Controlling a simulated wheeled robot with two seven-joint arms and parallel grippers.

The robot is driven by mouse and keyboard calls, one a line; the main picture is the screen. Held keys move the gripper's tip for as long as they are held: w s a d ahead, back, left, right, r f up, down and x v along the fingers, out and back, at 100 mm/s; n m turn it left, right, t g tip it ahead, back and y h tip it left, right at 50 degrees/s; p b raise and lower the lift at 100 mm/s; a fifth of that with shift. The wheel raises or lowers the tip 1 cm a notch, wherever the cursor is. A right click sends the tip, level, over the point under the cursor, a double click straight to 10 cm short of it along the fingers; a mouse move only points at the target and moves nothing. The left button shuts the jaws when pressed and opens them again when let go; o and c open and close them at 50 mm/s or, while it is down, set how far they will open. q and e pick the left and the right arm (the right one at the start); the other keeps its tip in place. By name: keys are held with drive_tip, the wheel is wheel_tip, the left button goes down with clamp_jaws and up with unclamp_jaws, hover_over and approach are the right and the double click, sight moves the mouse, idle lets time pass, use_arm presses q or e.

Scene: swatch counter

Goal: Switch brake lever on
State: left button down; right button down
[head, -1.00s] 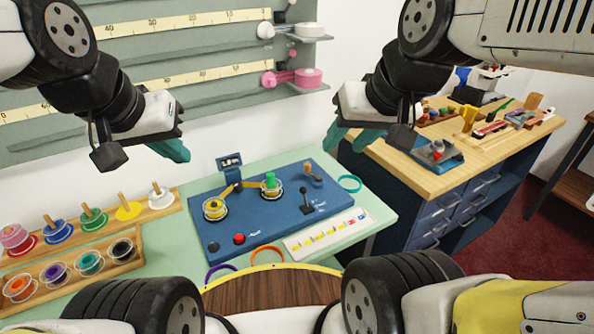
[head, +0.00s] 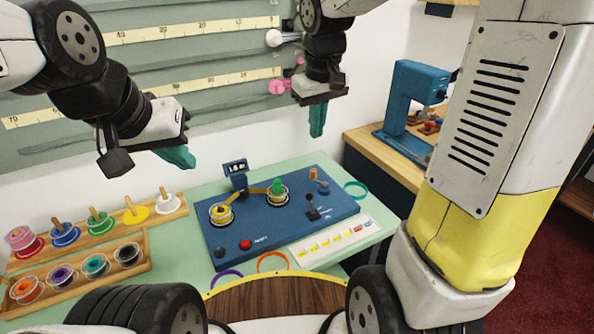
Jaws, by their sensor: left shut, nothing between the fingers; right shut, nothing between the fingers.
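A blue panel (head: 275,237) lies on the pale green counter. A black lever (head: 312,208) stands near its right side, roughly upright, with small white lettering beside it too small to read. A smaller lever with an orange-brown knob (head: 315,174) is behind it at the panel's back right corner. I cannot tell from lettering which is the brake lever. My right gripper (head: 317,122) is shut and empty, pointing down, above and behind the panel's back right part. My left gripper (head: 181,158) is shut and empty, above and left of the panel. Neither touches a lever.
The panel also carries two spools, a green one (head: 277,186) and a yellow one (head: 221,212), a small display (head: 236,167) and a red button (head: 245,244). Spool racks (head: 75,280) stand left. A labelled strip (head: 335,241) lies in front right. A blue press (head: 405,105) stands on the wooden bench.

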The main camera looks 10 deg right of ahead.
sight(311, 204)
drive_tip(key=w+a+f+n+g, duration=0.2)
drive_tip(key=w+a+f, duration=0.3)
drive_tip(key=w+f, duration=0.4)
drive_tip(key=shift+f+h, duration=0.4)
drive_tip(key=shift+f, duration=0.35)
drive_tip(key=shift+w, duration=0.1)
drive_tip(key=s+d+f, duration=0.1)
drive_tip(key=f, duration=0.2)
drive_tip(key=s+f, duration=0.1)
drive_tip(key=f, duration=0.3)
drive_tip(key=s+d+f, duration=0.1)
drive_tip(key=f, duration=0.2)
drive_tip(key=shift+s+d+f, duration=0.15)
drive_tip(key=shift+d+f, duration=0.2)
drive_tip(key=shift+s+d, duration=0.1)
drive_tip(key=shift+s, duration=0.05)
